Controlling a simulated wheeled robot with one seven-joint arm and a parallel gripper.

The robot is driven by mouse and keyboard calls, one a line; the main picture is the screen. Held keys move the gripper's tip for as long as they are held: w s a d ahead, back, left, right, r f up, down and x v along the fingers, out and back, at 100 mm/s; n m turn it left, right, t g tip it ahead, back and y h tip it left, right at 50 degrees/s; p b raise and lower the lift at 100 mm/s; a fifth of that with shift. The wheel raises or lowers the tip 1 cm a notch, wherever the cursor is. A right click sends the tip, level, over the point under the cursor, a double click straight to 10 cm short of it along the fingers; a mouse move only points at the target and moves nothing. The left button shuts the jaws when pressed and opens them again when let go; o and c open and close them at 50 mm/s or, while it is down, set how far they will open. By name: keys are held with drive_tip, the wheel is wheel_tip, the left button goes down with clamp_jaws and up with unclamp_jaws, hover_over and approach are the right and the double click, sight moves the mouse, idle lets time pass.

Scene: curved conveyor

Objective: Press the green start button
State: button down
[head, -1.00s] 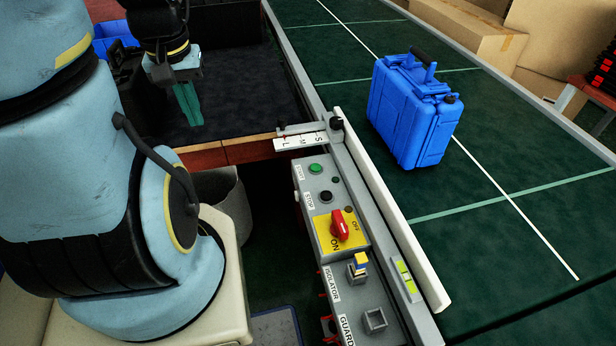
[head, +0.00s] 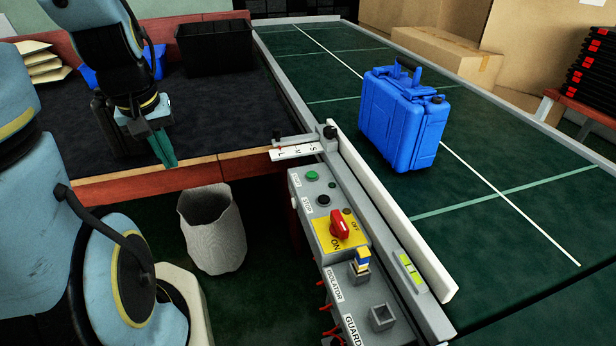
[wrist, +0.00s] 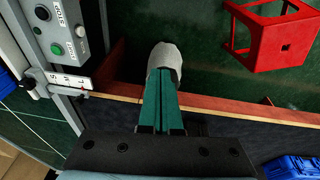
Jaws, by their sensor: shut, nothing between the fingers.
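The green start button (head: 312,176) is a small round button at the top of the grey control panel (head: 296,187), beside the conveyor's near edge. A black stop button (head: 323,200) sits just below it. The green button also shows at the upper left in the wrist view (wrist: 56,48). My gripper (head: 170,163) has green fingers. In the wrist view my gripper (wrist: 161,75) points toward a pale bin (wrist: 167,57).
A red isolator switch (head: 340,224) and a blue-yellow key-like part (head: 362,260) stick up from the panel. A size slider (head: 296,151) sits beyond the buttons. A blue case (head: 398,120) stands on the conveyor (head: 520,225). A red frame (wrist: 268,35) shows in the wrist view.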

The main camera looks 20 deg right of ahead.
drive_tip(key=w+d+n+t+h+p, duration=0.1)
drive_tip(key=w+d+n+t+p, duration=0.1)
drive_tip(key=w+d, duration=0.65)
drive_tip(key=n+t+y+p, duration=0.3)
drive_tip(key=n+t+p, duration=0.2)
drive_tip(key=n, duration=0.4)
hover_over(315, 176)
wheel_tip(315, 176, down, 9)
drive_tip(key=shift+r, duration=0.15)
wheel_tip(315, 176, down, 9)
drive_tip(key=b, duration=0.7)
drive_tip(key=shift+r+b, duration=0.1)
drive_tip(key=shift+b, duration=0.2)
